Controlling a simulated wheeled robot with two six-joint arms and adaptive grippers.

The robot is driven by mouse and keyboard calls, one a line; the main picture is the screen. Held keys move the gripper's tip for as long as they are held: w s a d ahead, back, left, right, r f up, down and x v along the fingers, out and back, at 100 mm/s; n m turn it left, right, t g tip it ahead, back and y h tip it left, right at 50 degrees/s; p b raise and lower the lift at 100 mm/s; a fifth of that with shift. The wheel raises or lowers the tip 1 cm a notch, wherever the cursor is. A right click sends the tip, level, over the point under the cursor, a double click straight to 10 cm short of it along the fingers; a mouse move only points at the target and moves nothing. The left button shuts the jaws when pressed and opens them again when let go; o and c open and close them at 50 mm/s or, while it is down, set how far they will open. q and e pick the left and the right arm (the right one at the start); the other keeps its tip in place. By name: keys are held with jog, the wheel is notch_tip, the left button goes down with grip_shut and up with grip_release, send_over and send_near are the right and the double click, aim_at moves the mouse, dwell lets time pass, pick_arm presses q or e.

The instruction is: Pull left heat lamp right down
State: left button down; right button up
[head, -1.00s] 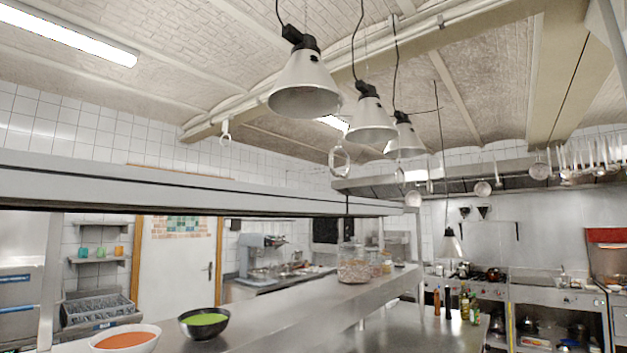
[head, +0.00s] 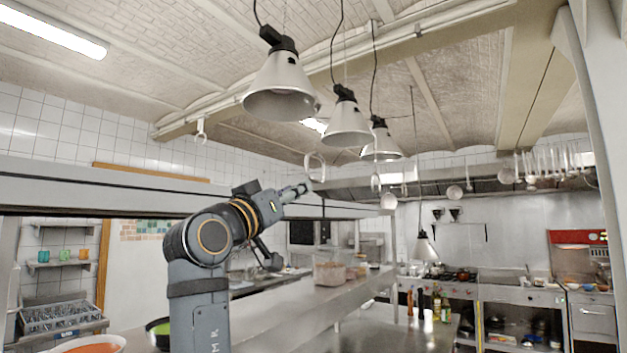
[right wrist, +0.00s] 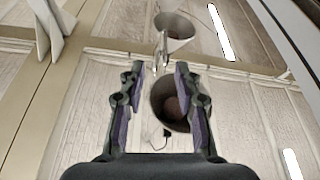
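Three heat lamps with pale conical shades hang in a row from cords: the nearest (head: 283,90), a middle one (head: 347,124) and a farther one (head: 381,146). I cannot tell which one the task names. A ring handle (head: 315,167) hangs below the lamps. My right gripper (head: 302,188) is raised just beside this ring in the head view; contact cannot be told. In the right wrist view my right gripper (right wrist: 160,70) is open. One lamp shade (right wrist: 170,104) shows between its fingers and another (right wrist: 175,28) beyond the tips. My left gripper is out of view.
A long metal shelf (head: 90,185) runs behind my right arm. A lower lamp (head: 425,247) hangs farther back.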

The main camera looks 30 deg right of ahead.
aim_at(315, 181)
jog(key=p+x, duration=0.3)
jog(key=x, duration=0.2)
jog(key=p+x, duration=0.4)
jog(key=x, duration=0.1)
jog(key=shift+w+d+f, duration=0.1)
jog(key=shift+w+d, duration=0.35)
jog(key=shift+w, duration=0.05)
jog(key=shift+w+f, duration=0.1)
jog(key=shift+w, duration=0.05)
grip_shut()
